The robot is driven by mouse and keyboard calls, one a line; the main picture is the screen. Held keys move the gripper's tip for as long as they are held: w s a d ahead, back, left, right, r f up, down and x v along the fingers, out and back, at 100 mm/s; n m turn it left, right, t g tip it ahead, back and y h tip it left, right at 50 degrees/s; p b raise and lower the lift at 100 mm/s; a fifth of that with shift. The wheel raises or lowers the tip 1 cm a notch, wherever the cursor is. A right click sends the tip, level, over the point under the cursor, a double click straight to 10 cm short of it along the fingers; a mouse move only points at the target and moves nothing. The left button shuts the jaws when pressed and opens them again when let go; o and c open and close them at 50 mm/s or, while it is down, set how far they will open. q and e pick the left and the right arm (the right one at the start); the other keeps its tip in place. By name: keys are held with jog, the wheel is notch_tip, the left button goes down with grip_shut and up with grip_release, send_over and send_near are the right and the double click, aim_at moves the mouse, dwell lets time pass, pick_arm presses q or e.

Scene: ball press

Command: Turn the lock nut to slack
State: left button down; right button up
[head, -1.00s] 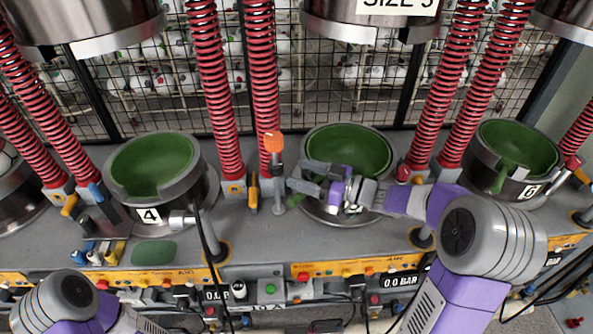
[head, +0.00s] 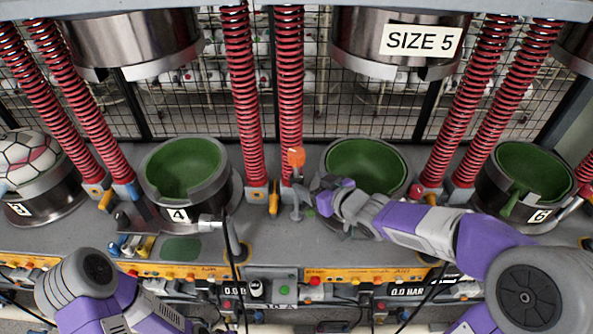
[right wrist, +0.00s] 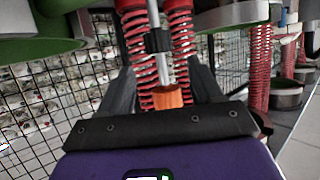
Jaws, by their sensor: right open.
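A slim upright post (head: 296,205) stands on the machine deck between two red springs and the middle green cup. It has an orange knob (head: 296,157) on top and a dark collar below. I cannot tell for sure which part is the lock nut. My right gripper (head: 307,192) is at the post, below the orange knob. In the right wrist view its dark fingers are apart, with the orange knob (right wrist: 168,97), the dark collar (right wrist: 158,40) and the silver shaft showing between them. Contact cannot be told. My left gripper is out of view.
Cup 4 (head: 222,192) is to the left and cup 6 (head: 492,200) to the right. Red springs (head: 290,90) stand close behind the post. A small yellow-handled part (head: 273,203) is just left of it. A SIZE 5 press head (head: 365,45) hangs above.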

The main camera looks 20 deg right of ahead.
aim_at(299, 176)
jog(key=shift+w+a+f, duration=0.15)
jog(key=shift+w+f, duration=0.1)
jog(key=b+x, duration=0.2)
jog(key=x, duration=0.5)
jog(key=shift+r, duration=0.1)
jog(key=shift+c, duration=0.5)
jog(key=c, duration=0.9)
jog(key=shift+o, duration=0.2)
jog(key=n+y+p, duration=0.1)
jog(key=p, duration=0.4)
jog(key=n+g+y+p, duration=0.1)
jog(key=p, duration=0.4)
jog(key=shift+r+n+y, duration=0.3)
jog(key=shift+y, duration=0.1)
jog(key=shift+f+g+p, duration=0.15)
jog(key=shift+g+p, duration=0.15)
jog(key=shift+p, duration=0.2)
jog(key=o, duration=1)
jog(key=shift+f, duration=0.1)
jog(key=shift+c, duration=0.2)
